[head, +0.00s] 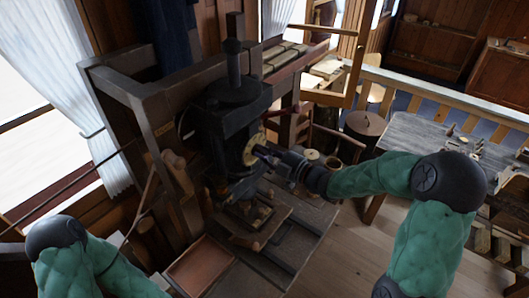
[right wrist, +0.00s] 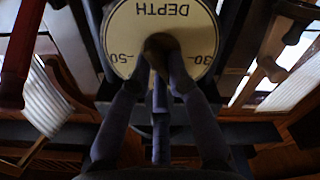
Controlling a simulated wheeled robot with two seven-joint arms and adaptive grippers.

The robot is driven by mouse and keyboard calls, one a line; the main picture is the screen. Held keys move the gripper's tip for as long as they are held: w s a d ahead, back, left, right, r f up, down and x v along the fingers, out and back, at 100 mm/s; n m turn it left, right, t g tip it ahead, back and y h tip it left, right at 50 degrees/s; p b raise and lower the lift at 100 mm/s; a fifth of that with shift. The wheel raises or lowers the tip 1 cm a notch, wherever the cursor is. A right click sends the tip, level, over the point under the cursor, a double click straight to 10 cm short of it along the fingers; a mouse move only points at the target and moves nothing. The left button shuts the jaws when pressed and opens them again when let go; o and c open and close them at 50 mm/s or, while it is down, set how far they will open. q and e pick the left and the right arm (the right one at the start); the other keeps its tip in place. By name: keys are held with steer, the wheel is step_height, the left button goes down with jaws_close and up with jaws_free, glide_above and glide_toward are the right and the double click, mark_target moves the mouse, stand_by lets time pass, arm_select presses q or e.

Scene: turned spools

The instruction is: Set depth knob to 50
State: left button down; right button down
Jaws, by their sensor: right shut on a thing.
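The depth dial (head: 252,148) is a pale round plate on the front of a dark upright machine (head: 235,110). In the right wrist view the dial (right wrist: 125,28) carries the word DEPTH at the top, 50 at the left and 30 at the right. A dark knob (right wrist: 160,43) sits at its centre. My right gripper (head: 264,153) reaches in from the right and is shut on the knob; its two fingers (right wrist: 161,62) lie on either side of it. Any pointer mark is hidden or too dark to read. My left gripper is out of view.
A shallow reddish tray (head: 200,265) lies below the machine at the front. A wooden bench (head: 425,140) with small pieces stands at the right. A dark round stool or tub (head: 364,126) is behind my right arm. Bare floor shows at lower centre right.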

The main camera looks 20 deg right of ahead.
steer(key=shift+w+d+f+m+p, duration=0.15)
steer(key=shift+m+p, duration=1.5)
steer(key=shift+m, duration=2.1)
steer(key=shift+s+f+m+p, duration=0.15)
steer(key=shift+m+p, duration=1.55)
steer(key=shift+m, duration=2.1)
steer(key=shift+w+d+f+m+p, duration=0.15)
steer(key=shift+m+p, duration=1.5)
steer(key=shift+m, duration=2.1)
steer(key=shift+a, duration=0.1)
steer(key=c, duration=1.2)
jaws_free()
steer(key=v, duration=1.2)
